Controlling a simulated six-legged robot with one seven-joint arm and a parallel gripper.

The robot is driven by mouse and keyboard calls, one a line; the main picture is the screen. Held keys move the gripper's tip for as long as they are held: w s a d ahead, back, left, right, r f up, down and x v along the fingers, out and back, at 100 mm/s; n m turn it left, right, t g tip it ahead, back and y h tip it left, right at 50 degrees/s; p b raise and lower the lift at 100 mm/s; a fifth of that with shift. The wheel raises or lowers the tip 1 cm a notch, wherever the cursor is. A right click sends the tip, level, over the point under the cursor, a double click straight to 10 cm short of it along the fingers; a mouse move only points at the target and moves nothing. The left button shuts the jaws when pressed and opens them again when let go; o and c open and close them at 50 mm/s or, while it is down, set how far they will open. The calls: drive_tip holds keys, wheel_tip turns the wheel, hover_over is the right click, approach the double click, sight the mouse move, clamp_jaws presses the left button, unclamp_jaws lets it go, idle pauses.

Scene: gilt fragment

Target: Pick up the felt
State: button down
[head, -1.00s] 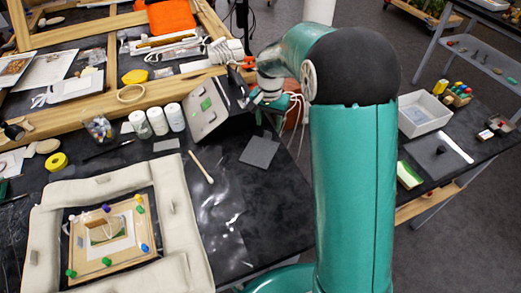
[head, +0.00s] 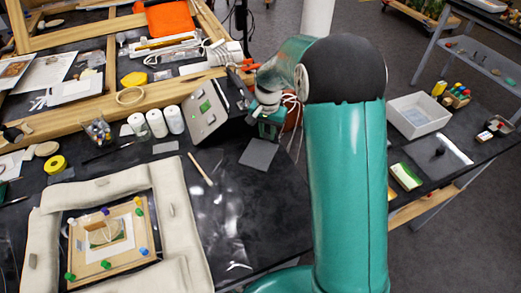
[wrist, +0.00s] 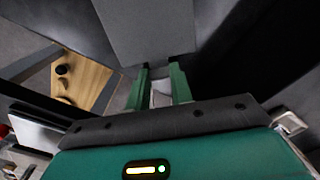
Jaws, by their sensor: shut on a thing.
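The felt (head: 259,154) is a flat dark grey square near the right edge of the black table in the head view. In the wrist view it is a plain grey sheet (wrist: 150,28) just beyond the fingertips. My gripper (head: 270,128) is at the felt's far edge. Its green fingers (wrist: 160,66) are shut on that edge in the wrist view. The fingertips are small and partly hidden by my wrist in the head view. I cannot tell whether the felt is clear of the tabletop.
A grey slanted box (head: 208,112) stands close left of my gripper. White jars (head: 157,123) are further left. A wooden stick (head: 201,169) and clear film (head: 222,215) lie nearer. A padded frame (head: 175,205) fills the left front. Floor lies right of the table edge.

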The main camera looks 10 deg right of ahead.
drive_tip(key=shift+r, duration=0.1)
drive_tip(key=shift+r, duration=0.5)
wheel_tip(320, 180, up, 2)
drive_tip(key=shift+r, duration=0.15)
drive_tip(key=s+d+r, duration=0.2)
drive_tip(key=s+r, duration=0.2)
drive_tip(key=s, duration=0.2)
drive_tip(key=s+d+r, duration=0.2)
drive_tip(key=s+r, duration=0.3)
drive_tip(key=s, duration=0.2)
drive_tip(key=shift+d+r, duration=0.3)
drive_tip(key=shift+d, duration=0.1)
drive_tip(key=shift+s, duration=0.2)
